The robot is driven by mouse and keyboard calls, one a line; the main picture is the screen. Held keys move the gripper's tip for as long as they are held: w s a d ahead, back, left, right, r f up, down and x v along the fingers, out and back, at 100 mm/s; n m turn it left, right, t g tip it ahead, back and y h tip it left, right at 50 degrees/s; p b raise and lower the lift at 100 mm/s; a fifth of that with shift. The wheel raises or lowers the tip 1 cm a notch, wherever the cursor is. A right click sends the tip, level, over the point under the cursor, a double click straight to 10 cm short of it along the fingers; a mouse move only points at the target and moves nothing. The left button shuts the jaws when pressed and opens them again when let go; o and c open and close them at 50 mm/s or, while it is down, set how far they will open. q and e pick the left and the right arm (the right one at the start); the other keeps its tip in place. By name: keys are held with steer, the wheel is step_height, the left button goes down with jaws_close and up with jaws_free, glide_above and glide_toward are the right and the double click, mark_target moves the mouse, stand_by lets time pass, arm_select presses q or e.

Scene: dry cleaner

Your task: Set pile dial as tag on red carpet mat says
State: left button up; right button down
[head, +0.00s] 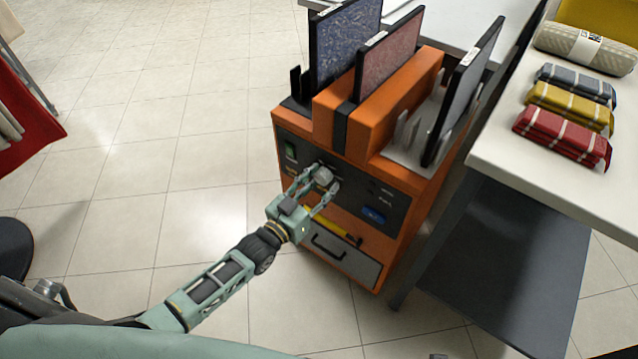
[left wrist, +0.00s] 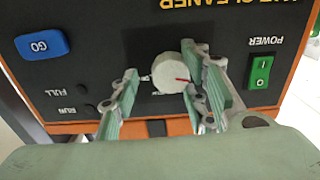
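The orange mat-cleaning machine (head: 405,105) has a dark front panel with a pale round dial (head: 323,175). In the left wrist view the dial (left wrist: 170,73) has a red mark towards its right side. My left gripper (head: 320,186) is open at the panel, with its fingers on either side of the dial. In the left wrist view one finger is close against the dial's right side; a gap shows on the left. The red carpet mat (head: 390,58) stands upright on the machine, with a white tag (head: 376,38) too small to read. My right gripper is out of view.
A blue mat (head: 344,45) and a dark mat (head: 462,92) stand beside the red one. The panel has a blue GO button (left wrist: 42,45) and a green power switch (left wrist: 261,72). A white table (head: 500,145) with folded textiles stands at right.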

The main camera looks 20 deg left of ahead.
arm_select(q)
steer(key=shift+a+f, duration=0.15)
steer(key=shift+s+a, duration=0.1)
steer(key=shift+s, duration=0.05)
steer(key=v, duration=1.1)
steer(key=shift+s, duration=0.3)
